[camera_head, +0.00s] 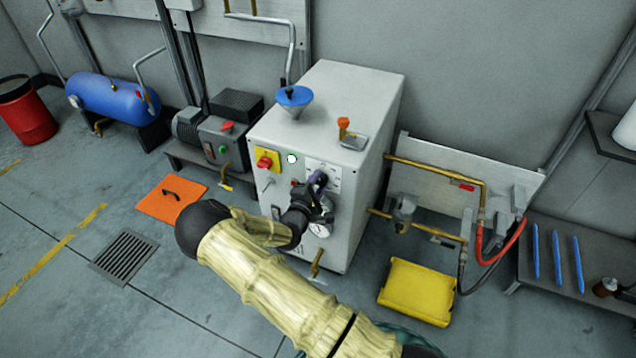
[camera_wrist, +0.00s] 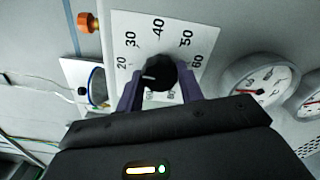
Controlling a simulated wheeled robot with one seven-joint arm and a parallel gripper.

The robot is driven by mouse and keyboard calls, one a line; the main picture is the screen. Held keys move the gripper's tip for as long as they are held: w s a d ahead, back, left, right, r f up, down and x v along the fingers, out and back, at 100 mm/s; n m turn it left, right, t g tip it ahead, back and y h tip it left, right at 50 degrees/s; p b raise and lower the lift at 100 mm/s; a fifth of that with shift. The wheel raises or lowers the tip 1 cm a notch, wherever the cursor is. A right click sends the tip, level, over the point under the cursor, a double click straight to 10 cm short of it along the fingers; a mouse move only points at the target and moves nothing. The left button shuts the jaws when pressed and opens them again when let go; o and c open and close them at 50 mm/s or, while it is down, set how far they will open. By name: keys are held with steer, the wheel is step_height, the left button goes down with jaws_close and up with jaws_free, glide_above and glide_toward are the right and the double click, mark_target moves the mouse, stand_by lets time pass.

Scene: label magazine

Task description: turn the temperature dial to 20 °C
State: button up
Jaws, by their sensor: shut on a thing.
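The temperature dial is a round black knob (camera_wrist: 157,70) on a white scale plate (camera_wrist: 128,30) marked 20 to 60 and beyond. The plate also shows on the front of the grey cabinet in the head view (camera_head: 331,169). My gripper (camera_wrist: 158,82) has its two purple fingers on either side of the knob and is shut on it. In the head view my gripper (camera_head: 317,181) reaches the cabinet front and hides the knob. The white pointer mark is on the knob's left side, roughly toward the 20 side. Its exact reading is unclear.
Round gauges (camera_wrist: 262,80) sit right of the dial in the wrist view. The cabinet (camera_head: 353,95) also carries a red switch on a yellow plate (camera_head: 267,161) and a blue funnel (camera_head: 293,97) on top. A yellow tray (camera_head: 418,290) and orange mat (camera_head: 171,200) lie on the floor.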

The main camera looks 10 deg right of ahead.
steer(key=shift+a+f+n, duration=0.1)
steer(key=shift+f+n, duration=0.05)
steer(key=shift+n, duration=0.35)
steer(key=o, duration=1)
steer(key=p+v, duration=0.1)
steer(key=v, duration=1.6)
steer(key=shift+s, duration=0.15)
